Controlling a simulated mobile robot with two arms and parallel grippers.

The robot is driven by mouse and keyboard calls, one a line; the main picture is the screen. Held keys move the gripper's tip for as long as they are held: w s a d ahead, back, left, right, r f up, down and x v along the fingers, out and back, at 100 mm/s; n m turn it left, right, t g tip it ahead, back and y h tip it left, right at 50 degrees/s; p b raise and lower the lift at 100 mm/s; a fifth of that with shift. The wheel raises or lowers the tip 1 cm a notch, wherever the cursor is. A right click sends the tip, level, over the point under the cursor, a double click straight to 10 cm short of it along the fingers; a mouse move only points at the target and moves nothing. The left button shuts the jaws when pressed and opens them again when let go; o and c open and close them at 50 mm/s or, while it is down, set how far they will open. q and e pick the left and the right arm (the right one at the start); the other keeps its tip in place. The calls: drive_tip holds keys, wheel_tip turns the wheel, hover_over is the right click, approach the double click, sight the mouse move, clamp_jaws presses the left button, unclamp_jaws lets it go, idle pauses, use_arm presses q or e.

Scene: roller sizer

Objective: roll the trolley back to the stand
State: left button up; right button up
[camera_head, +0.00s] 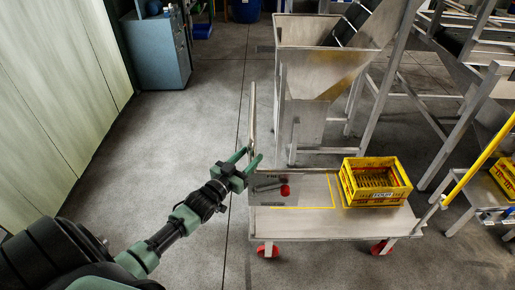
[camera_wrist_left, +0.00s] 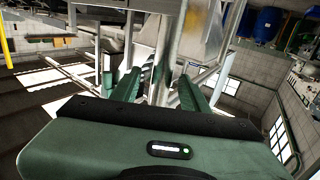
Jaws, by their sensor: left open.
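The trolley (camera_head: 300,225) is a low flat metal platform with red wheels and a yellow line on its deck. In the left wrist view a metal post (camera_wrist_left: 160,75) shows between the open fingers. Which structure is the stand is not clear. My right gripper is not in view.
A metal hopper (camera_head: 305,60) on legs stands just behind the trolley. Metal framework (camera_head: 450,130) and a yellow pole (camera_head: 478,158) are at the right. A blue-grey cabinet (camera_head: 157,55) is at the back left. The floor left of the trolley is clear.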

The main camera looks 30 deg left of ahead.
use_arm(q)
drive_tip(key=shift+w+f, duration=0.1)
drive_tip(key=shift+w, duration=2.05)
clamp_jaws()
